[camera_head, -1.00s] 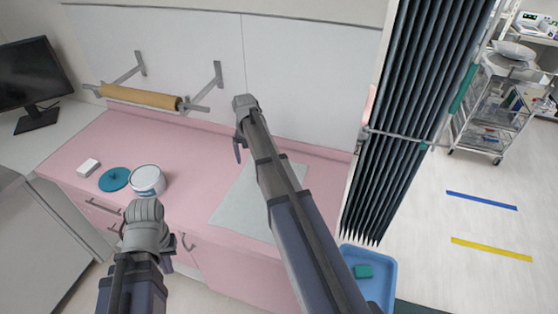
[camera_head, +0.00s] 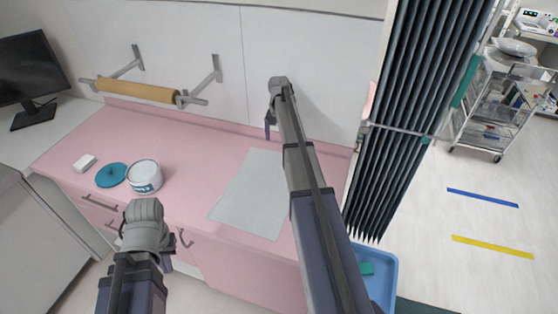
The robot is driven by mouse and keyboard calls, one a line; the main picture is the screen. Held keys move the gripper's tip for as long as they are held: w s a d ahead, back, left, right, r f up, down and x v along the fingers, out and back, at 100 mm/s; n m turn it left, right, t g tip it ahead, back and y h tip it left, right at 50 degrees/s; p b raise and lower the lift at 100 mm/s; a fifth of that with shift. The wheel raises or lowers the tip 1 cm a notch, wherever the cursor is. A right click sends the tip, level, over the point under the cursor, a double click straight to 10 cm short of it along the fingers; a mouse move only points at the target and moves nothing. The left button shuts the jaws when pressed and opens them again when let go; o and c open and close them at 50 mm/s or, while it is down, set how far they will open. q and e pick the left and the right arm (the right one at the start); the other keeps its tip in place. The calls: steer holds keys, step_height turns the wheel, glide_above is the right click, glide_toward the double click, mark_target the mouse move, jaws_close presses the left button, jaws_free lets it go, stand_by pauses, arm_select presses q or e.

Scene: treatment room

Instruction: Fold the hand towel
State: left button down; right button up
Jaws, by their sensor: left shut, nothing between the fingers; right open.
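The hand towel (camera_head: 245,192) is a pale grey-green sheet lying flat on the pink counter. Its right side is partly hidden behind my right arm. My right gripper (camera_head: 269,128) is open and raised near the back wall, showing beyond the towel's far edge in the picture, apart from the cloth. My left gripper (camera_head: 168,262) is shut and empty, low in front of the drawers, to the left of the towel and away from it.
A white tub (camera_head: 144,174), a teal lid (camera_head: 111,175) and a small white box (camera_head: 84,163) stand on the left of the pink counter (camera_head: 190,150). A paper roll (camera_head: 138,90) hangs on wall brackets. A dark folded curtain (camera_head: 412,120) and a blue bin (camera_head: 386,268) are at the right.

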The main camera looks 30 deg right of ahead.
mark_target(279, 156)
step_height(279, 156, down, 7)
steer(key=b, duration=0.6)
steer(key=shift+f, duration=0.2)
steer(key=shift+r, duration=0.1)
steer(key=shift+c, duration=0.8)
